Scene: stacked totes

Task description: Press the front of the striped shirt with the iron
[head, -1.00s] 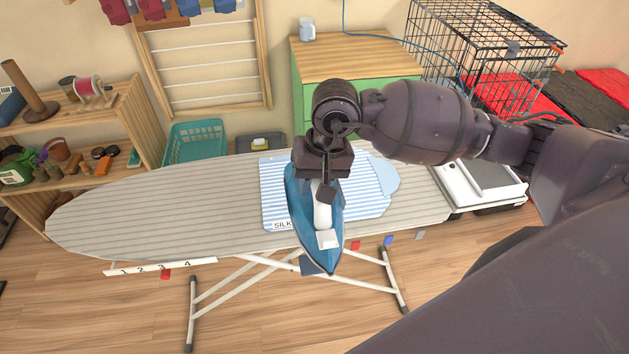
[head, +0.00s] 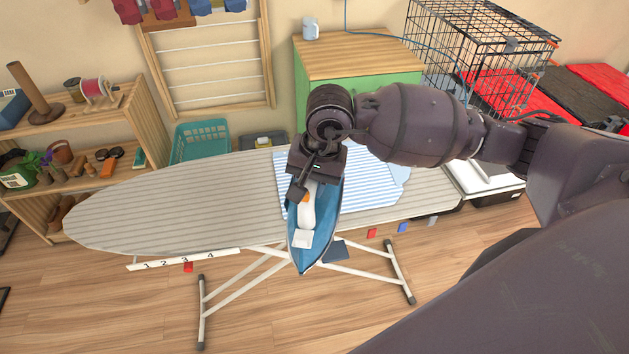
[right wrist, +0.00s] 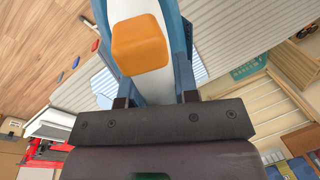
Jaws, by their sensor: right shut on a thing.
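The striped shirt (head: 375,185), blue and white, lies flat on the right part of the ironing board (head: 170,205). My right gripper (head: 312,178) is shut on the blue and white iron (head: 325,215), its pointed nose toward the front edge of the board. The iron and gripper cover the left part of the shirt. In the right wrist view the iron (right wrist: 178,60) sits between the fingers of the gripper (right wrist: 155,98), with an orange part facing the camera. I cannot tell whether the soleplate touches the shirt. My left gripper is not in view.
A white numbered strip (head: 185,259) and small coloured tags hang along the board's front edge. A shelf (head: 135,105) stands at the left and a green cabinet (head: 375,80) behind. A wire crate (head: 480,45) is at the back right. The board's left half is clear.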

